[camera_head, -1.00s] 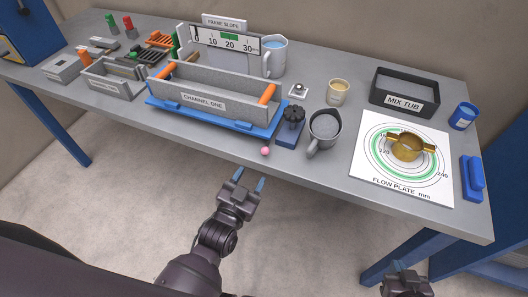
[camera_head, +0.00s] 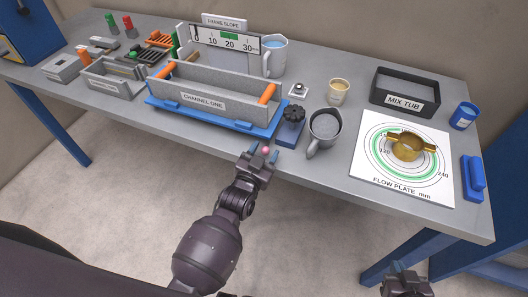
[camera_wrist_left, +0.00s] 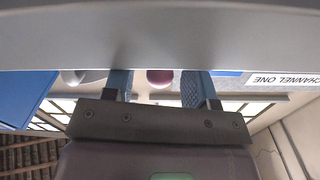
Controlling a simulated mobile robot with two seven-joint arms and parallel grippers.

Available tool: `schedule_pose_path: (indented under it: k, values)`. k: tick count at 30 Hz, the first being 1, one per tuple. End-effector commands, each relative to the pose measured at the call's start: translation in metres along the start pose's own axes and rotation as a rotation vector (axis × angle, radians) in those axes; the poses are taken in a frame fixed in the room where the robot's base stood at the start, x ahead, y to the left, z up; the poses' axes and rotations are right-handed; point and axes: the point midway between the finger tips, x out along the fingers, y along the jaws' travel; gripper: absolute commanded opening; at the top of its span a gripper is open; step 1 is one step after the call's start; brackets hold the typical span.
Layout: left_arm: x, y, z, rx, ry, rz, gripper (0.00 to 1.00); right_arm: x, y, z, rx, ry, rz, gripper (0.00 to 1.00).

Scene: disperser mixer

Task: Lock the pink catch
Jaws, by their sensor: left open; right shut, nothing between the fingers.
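The pink catch (camera_head: 266,149) shows as a small pink ball at the table's front edge, below the blue base of the CHANNEL ONE trough (camera_head: 203,101). My left gripper (camera_head: 263,153) is open, its two blue fingertips close around the ball on either side. In the left wrist view the pink ball (camera_wrist_left: 160,76) shows between the open fingers (camera_wrist_left: 157,84), with gaps on both sides; its upper part is hidden by a grey edge. My right gripper (camera_head: 407,268) is shut and empty at the lower right, away from the table's objects.
A black knob on a blue block (camera_head: 290,130) stands just right of the catch, with a grey jug (camera_head: 324,127) beside it. The blue base (camera_head: 215,120) lies behind. The FLOW PLATE sheet (camera_head: 365,178) with a brass piece (camera_head: 408,147) is further right. The floor in front is clear.

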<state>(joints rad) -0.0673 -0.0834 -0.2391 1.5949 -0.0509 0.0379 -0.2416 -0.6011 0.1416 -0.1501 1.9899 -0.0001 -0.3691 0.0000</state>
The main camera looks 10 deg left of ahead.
Motion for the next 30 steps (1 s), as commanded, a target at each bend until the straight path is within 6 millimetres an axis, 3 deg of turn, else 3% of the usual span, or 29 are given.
schedule_pose_path:
  k: [1,11,30]
  values:
    - [0.000,0.000,0.000,0.000,0.000,0.000,0.52,0.000,0.000,0.000,0.000,0.000,0.000,0.00]
    - [0.000,0.000,0.000,0.000,0.000,0.000,0.03,0.000,0.000,0.000,0.000,0.000,0.000,0.00]
    - [0.000,-0.008,-0.001,0.005,0.038,0.165,0.03,-0.006,0.002,-0.014,-0.002,0.010,0.001,0.00]
